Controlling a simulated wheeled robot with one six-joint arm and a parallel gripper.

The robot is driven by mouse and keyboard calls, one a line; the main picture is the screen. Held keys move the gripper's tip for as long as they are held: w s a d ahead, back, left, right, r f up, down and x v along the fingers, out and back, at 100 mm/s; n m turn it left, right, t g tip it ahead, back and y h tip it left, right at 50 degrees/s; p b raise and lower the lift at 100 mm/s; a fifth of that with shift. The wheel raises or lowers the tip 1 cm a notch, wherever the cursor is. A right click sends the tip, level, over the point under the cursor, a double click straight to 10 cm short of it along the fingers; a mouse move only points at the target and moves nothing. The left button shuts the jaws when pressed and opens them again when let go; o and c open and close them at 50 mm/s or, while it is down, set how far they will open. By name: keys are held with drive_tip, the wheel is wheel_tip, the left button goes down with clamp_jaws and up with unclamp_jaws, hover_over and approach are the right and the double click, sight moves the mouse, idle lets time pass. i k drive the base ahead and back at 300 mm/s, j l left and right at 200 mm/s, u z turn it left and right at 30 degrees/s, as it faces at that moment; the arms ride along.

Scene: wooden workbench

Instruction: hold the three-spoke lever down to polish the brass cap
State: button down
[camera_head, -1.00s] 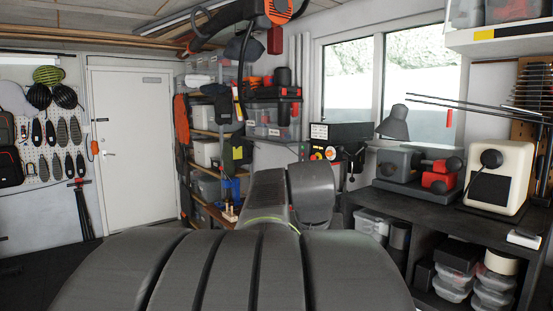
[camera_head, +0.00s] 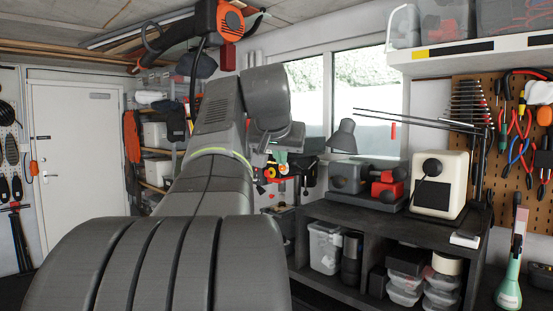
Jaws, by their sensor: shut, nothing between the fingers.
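The dark bench machine (camera_head: 309,172) with red and yellow controls (camera_head: 271,172) stands under the window, partly hidden behind my arm. Its three-spoke lever is small and dark against it, and I cannot make out the spokes clearly. I cannot make out the brass cap. My grey arm rises from the bottom and bends over in front of the machine. My gripper's fingers do not show; my own arm links cover that area, so I cannot tell whether they touch the lever.
A dark workbench (camera_head: 390,222) runs right of the machine, with a grey lamp (camera_head: 341,137), a grey and red grinder (camera_head: 386,186) and a cream box (camera_head: 440,183). Clear bins (camera_head: 325,245) sit under it. A pegboard of tools (camera_head: 520,130) hangs at the right. A white door (camera_head: 75,165) is at the left.

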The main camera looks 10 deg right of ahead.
sight(304, 172)
drive_tip(key=i+z, duration=0.2)
drive_tip(key=z, duration=0.2)
drive_tip(key=i+j+z, duration=0.15)
drive_tip(key=z, duration=0.25)
drive_tip(key=i+j+z, duration=0.15)
drive_tip(key=i+j, duration=0.2)
drive_tip(key=i+j+z, duration=0.1)
drive_tip(key=i+j, duration=0.25)
drive_tip(key=i+j+z, duration=0.15)
drive_tip(key=i+j, duration=0.15)
drive_tip(key=j, duration=0.25)
drive_tip(key=i+j+z, duration=0.1)
drive_tip(key=i+j, duration=0.2)
drive_tip(key=j, duration=0.15)
drive_tip(key=i+j, duration=0.45)
drive_tip(key=j, duration=0.3)
